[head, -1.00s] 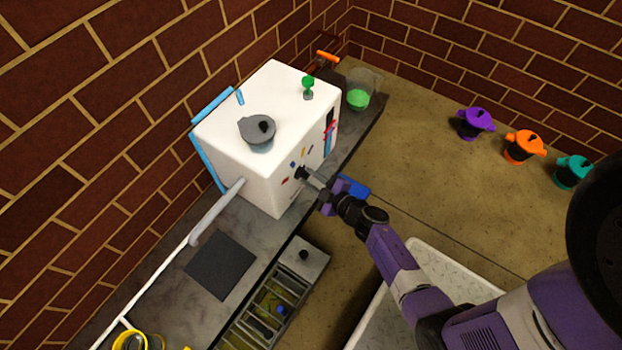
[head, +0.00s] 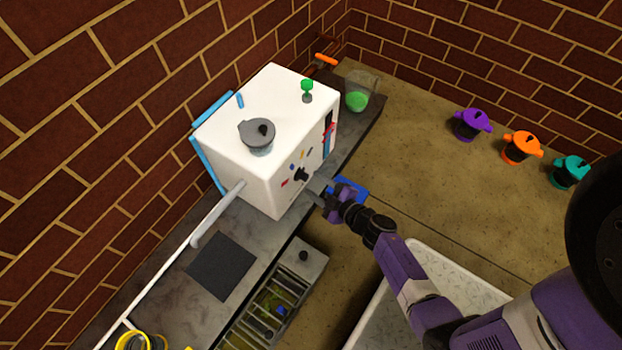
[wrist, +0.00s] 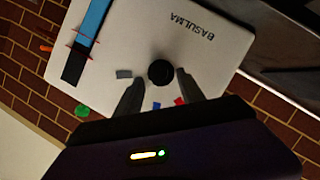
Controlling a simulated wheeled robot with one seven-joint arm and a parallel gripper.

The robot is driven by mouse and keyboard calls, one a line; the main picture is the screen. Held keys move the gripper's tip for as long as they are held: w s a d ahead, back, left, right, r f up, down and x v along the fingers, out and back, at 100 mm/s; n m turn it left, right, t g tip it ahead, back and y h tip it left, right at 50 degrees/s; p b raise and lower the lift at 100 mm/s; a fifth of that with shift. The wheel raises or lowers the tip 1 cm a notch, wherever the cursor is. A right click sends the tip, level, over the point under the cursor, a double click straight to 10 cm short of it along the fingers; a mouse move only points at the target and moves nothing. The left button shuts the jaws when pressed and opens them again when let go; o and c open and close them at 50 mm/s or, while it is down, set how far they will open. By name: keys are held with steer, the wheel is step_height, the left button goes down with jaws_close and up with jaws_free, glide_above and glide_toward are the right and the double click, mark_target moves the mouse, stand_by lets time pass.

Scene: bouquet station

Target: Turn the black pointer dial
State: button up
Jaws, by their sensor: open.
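The black pointer dial (head: 301,174) is on the front face of the white box-shaped machine (head: 266,183), with small coloured marks around it. In the wrist view the dial (wrist: 161,73) shows as a round black knob just beyond and between my fingertips. My gripper (head: 319,192) is in front of the dial, apart from it in the head view. In the wrist view my gripper (wrist: 157,82) is open, with one finger on each side of the dial's line. Grey, red and blue marks show around the dial. The dial's pointer direction is not clear.
A grey lidded pot (head: 257,137) and a green knob (head: 307,88) are on the machine's top. A glass jug with green contents (head: 359,97) stands behind. A blue item (head: 350,190) lies near my gripper. Purple (head: 472,124), orange (head: 521,148) and teal (head: 571,172) pots stand right.

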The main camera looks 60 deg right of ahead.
steer(key=p+v, duration=0.1)
steer(key=v, duration=0.3)
steer(key=shift+s+a+r, duration=0.1)
steer(key=shift+s, duration=0.25)
